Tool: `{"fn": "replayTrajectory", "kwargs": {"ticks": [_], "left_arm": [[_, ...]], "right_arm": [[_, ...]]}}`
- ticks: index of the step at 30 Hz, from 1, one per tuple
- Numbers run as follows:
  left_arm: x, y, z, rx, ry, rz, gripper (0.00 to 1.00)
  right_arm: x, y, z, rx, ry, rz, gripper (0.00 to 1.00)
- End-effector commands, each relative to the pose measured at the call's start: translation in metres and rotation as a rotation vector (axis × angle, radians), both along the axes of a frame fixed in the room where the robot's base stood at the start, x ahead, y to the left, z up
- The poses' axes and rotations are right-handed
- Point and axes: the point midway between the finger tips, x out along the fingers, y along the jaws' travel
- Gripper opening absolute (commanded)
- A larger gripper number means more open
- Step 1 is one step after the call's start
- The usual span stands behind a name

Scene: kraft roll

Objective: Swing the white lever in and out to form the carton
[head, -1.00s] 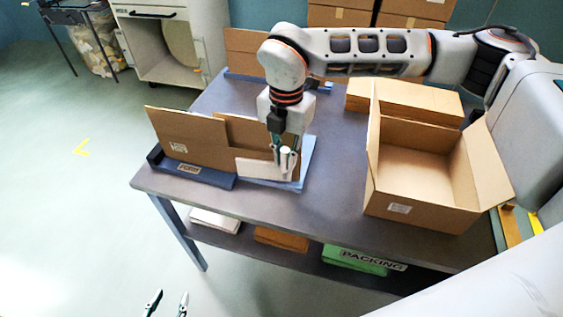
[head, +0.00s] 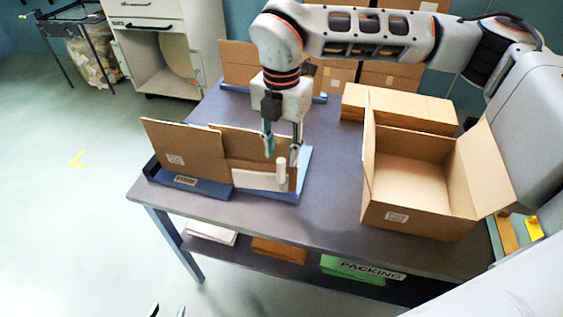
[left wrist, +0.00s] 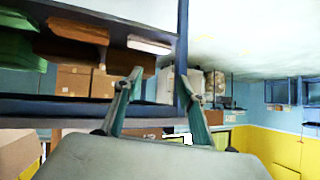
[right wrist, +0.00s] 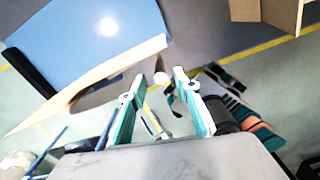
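The white lever (head: 262,180) has a flat arm with an upright knob (head: 282,168) at its right end. It lies across the front of the carton's right panel; I cannot tell if they touch. The brown carton (head: 180,148) stands as upright panels on the blue forming base (head: 208,188). My right gripper (head: 282,152) is open just above and behind the knob.
An open carton (head: 410,190) stands at the table's right. Flat cardboard (head: 400,105) is stacked behind it. The grey table (head: 325,190) is clear between base and carton. A lower shelf holds a green stack (head: 350,268).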

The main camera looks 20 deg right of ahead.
Motion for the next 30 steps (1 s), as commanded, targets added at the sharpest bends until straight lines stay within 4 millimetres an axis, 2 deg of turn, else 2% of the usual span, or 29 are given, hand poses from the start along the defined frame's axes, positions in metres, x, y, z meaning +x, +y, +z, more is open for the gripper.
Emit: {"fn": "replayTrajectory", "kwargs": {"ticks": [3, 9, 14, 21, 22, 26, 27, 29, 30], "left_arm": [[0.0, 0.0, 0.0, -0.001, 0.0, 0.001, 0.4], [0.0, 0.0, 0.0, -0.001, 0.0, 0.001, 0.4], [0.0, 0.0, 0.0, -0.001, 0.0, 0.001, 0.4], [0.0, 0.0, 0.0, -0.001, 0.0, 0.001, 0.4], [0.0, 0.0, 0.0, -0.001, 0.0, 0.001, 0.37], [0.001, 0.0, 0.0, 0.0, -0.001, -0.001, 0.04], [0.001, -0.001, 0.001, 0.001, -0.002, -0.003, 0.0], [0.002, -0.001, 0.001, 0.003, -0.006, -0.006, 0.0], [0.003, -0.001, 0.002, 0.006, -0.008, -0.009, 0.0]], "right_arm": [[0.001, 0.0, 0.025, 0.001, -0.004, 0.0, 0.32], [0.001, 0.0, 0.053, 0.001, -0.002, 0.0, 0.32], [0.0, 0.0, 0.061, 0.0, 0.0, 0.0, 0.32], [0.0, 0.0, 0.062, 0.0, 0.0, 0.0, 0.32], [0.0, 0.0, 0.062, 0.0, 0.0, 0.0, 0.32], [-0.005, 0.008, 0.055, 0.023, 0.019, 0.027, 0.32], [-0.009, 0.015, 0.05, 0.045, 0.034, 0.054, 0.32], [-0.019, 0.032, 0.039, 0.1, 0.068, 0.112, 0.32], [-0.028, 0.047, 0.031, 0.152, 0.097, 0.162, 0.32]]}}
